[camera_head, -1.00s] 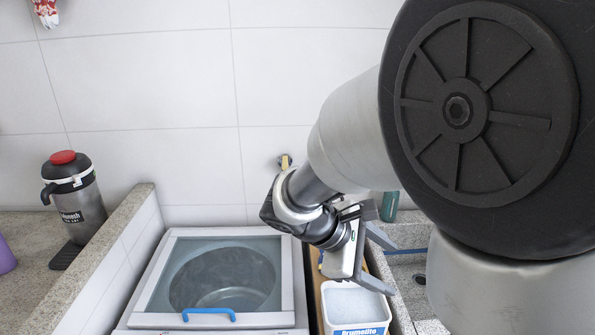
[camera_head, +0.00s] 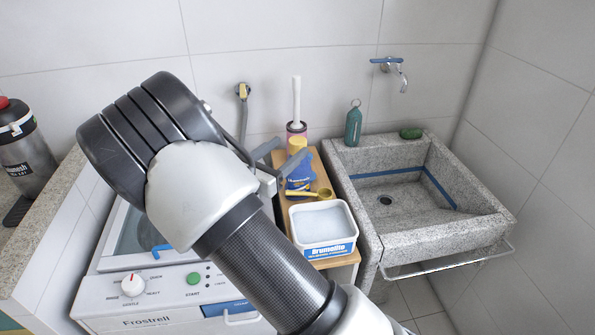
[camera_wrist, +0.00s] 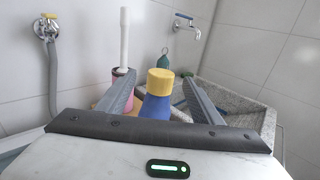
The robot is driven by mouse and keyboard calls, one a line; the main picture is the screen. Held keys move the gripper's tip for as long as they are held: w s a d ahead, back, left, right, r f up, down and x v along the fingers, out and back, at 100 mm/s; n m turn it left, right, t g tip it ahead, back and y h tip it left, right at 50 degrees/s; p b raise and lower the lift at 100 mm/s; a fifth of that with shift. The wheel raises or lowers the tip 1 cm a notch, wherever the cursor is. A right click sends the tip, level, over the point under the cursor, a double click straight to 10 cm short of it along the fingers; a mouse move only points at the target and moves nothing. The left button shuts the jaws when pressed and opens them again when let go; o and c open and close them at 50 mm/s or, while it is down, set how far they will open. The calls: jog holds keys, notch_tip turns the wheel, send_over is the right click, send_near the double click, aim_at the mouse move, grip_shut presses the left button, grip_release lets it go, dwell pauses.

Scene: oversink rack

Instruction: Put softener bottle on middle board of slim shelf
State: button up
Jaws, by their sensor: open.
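The blue bottle with a yellow cap, which I take for the softener bottle (camera_head: 299,172), stands upright on the wooden top of the slim shelf (camera_head: 322,177), between washer and sink. My gripper (camera_head: 279,155) is open just left of the bottle in the head view, its fingers pointing toward it. In the wrist view the bottle (camera_wrist: 159,92) appears between the two open fingers (camera_wrist: 158,78); I cannot tell whether they touch it. The shelf's middle board is hidden in both views.
The washer (camera_head: 150,303) is left, the stone sink (camera_head: 462,232) right. A teal bottle (camera_head: 353,127) stands on the sink's back ledge.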

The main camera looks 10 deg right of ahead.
aim_at(302, 137)
jog(key=x, duration=0.9)
jog(key=shift+d+f, duration=0.1)
jog(key=shift+d, duration=0.05)
grip_shut()
